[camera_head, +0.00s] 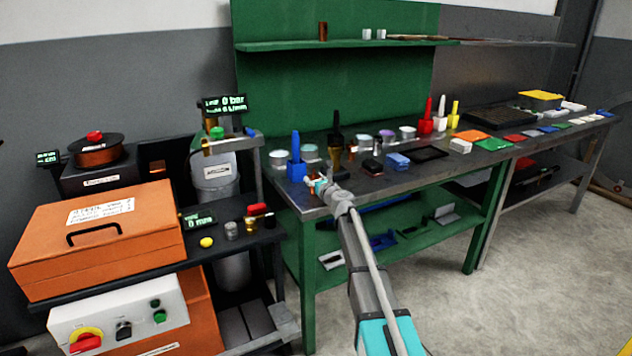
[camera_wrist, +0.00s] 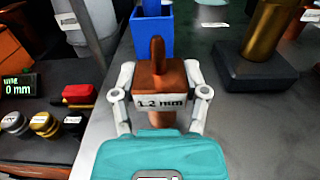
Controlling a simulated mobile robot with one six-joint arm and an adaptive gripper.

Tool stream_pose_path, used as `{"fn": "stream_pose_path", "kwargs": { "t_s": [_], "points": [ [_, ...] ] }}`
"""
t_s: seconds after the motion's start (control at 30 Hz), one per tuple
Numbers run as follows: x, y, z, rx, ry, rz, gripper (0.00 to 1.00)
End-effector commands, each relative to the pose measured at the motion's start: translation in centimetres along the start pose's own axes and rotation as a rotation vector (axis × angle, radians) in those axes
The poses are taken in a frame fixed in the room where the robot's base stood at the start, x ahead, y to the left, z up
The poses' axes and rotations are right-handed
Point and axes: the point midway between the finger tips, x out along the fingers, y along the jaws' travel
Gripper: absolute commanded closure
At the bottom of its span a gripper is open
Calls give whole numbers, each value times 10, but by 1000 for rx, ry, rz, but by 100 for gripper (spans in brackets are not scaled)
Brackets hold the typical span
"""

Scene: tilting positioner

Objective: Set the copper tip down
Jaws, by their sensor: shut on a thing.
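The copper tip (camera_wrist: 158,78), a brown block with a rounded upright point and a "1.2 mm" label, sits between the fingers of my gripper (camera_wrist: 160,92) in the wrist view. The white fingers close on it from both sides. In the head view my gripper (camera_head: 318,184) is over the near left corner of the green workbench (camera_head: 312,207). The tip is too small to make out there. The underside of the tip is hidden, so I cannot tell whether it touches the bench top.
A blue holder (camera_wrist: 152,36) stands just beyond the tip. A brass cylinder (camera_wrist: 266,30) on a dark base stands to the right. Left, across a gap, a black cart top (camera_wrist: 60,140) carries several small knobs. Bare bench top (camera_wrist: 235,120) lies right of my gripper.

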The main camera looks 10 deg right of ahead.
Motion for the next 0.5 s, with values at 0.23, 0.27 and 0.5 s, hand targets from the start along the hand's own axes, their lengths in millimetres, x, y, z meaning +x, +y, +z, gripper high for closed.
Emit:
{"fn": "stream_pose_path", "kwargs": {
  "t_s": [0.23,0.27,0.5],
  "points": [
    [0,0,-3,0,0,0,100],
    [0,0,-4,0,0,0,100],
    [0,0,-2,0,0,0,8]
  ]
}}
